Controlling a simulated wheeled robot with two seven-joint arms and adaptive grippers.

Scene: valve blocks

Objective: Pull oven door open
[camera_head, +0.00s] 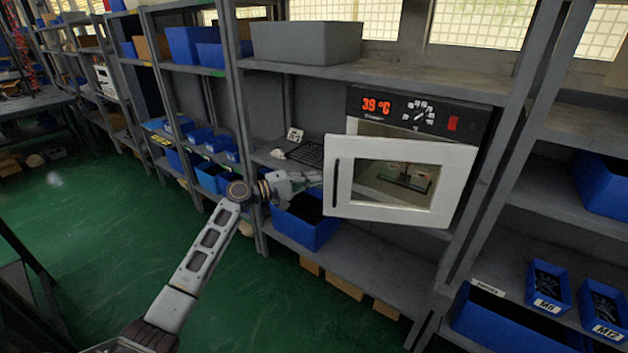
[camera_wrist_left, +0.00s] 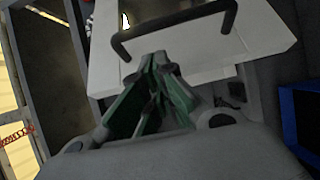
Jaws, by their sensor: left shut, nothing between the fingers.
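The oven (camera_head: 425,112) sits on a grey shelf, with a black control panel reading 39 °C. Its white-framed door (camera_head: 395,213) with a glass window stands partly open, its left side swung out from the body. The dark vertical handle (camera_head: 336,183) is on the door's left side. My left gripper (camera_head: 314,180) is just left of the door's left edge, shut and empty. In the left wrist view, the closed green-padded fingers (camera_wrist_left: 158,68) point toward the dark handle (camera_wrist_left: 178,28); I cannot tell whether they touch it or the door. My right gripper is out of view.
A blue bin (camera_head: 303,222) stands on the shelf below the gripper. A dark keyboard-like item (camera_head: 306,153) lies left of the oven. A grey bin (camera_head: 306,42) is on the shelf above. Shelf posts flank the oven; the green floor (camera_head: 90,220) at left is mostly clear.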

